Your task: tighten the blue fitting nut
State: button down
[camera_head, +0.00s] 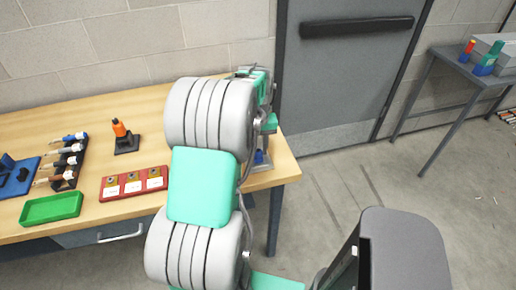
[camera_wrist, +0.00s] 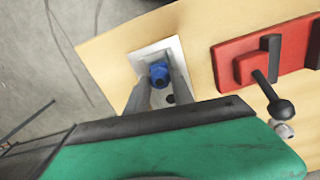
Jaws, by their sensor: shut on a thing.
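The blue fitting nut (camera_wrist: 159,75) shows in the wrist view on a light metal plate (camera_wrist: 143,56) near the bench's edge. My gripper (camera_wrist: 160,82) has its two grey fingers on either side of the nut, shut on it. In the head view a small blue part of the nut (camera_head: 259,157) shows beside my arm at the bench's right end. My arm hides the gripper and most of the plate in that view.
A red fixture (camera_wrist: 262,60) with a black handle stands right of the plate in the wrist view. The wooden bench (camera_head: 100,117) also holds a red tray (camera_head: 134,183), a green tray (camera_head: 51,208), an orange-tipped tool (camera_head: 120,130) and a tool rack (camera_head: 68,163). A grey side table (camera_head: 450,65) stands far right.

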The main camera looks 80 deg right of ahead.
aim_at(259, 150)
jog(key=shift+m, duration=1.6)
jog(key=c, duration=1.1)
grip_release()
notch_tip(259, 150, up, 8)
jog(key=shift+f+b, duration=0.1)
jog(key=shift+b, duration=0.4)
jog(key=shift+d, duration=0.15)
